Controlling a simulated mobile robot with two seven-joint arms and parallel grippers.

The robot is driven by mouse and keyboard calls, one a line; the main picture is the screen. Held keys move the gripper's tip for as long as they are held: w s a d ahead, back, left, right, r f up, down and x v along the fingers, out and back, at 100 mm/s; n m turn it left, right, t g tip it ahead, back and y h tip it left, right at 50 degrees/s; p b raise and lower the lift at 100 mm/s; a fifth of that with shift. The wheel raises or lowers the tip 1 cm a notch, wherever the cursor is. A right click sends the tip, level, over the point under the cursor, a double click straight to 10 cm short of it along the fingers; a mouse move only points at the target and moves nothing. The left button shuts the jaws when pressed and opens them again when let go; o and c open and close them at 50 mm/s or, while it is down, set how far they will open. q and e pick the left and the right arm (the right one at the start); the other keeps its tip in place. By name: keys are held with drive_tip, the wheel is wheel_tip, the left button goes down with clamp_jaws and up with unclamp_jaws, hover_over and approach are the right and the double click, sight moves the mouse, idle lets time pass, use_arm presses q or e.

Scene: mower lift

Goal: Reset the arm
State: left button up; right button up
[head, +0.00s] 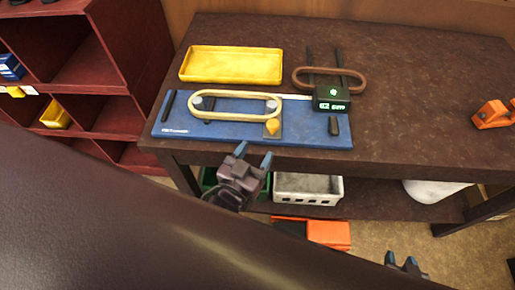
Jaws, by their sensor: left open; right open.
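My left gripper (255,159) is open and empty. It is in front of the dark table's (420,110) near edge, just below the blue mat (300,137) in the picture. My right gripper (402,261) shows only its fingertips at the bottom edge, low and away from the table; it is open. The blue mat carries a yellow oblong loop (235,93) around two grey round pegs, a small yellow knob (272,126) and dark bars. A black box with a green lit display (331,97) stands at the mat's back right.
A yellow tray (232,65) and a brown loop (357,80) lie behind the mat. An orange tool (492,115) is at the right. Below are a white basket (307,188) and an orange box (328,234). A red shelf (85,60) stands left. The table's right middle is clear.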

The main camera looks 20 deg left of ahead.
idle(0.4)
use_arm(q)
drive_tip(key=s+a+f+g+y, duration=0.2)
drive_tip(key=s+a+f+g, duration=0.4)
drive_tip(key=a+f, duration=0.7)
drive_tip(key=s+a, duration=0.1)
drive_tip(key=s, duration=0.1)
drive_tip(key=shift+s, duration=0.3)
drive_tip(key=shift+a, duration=0.1)
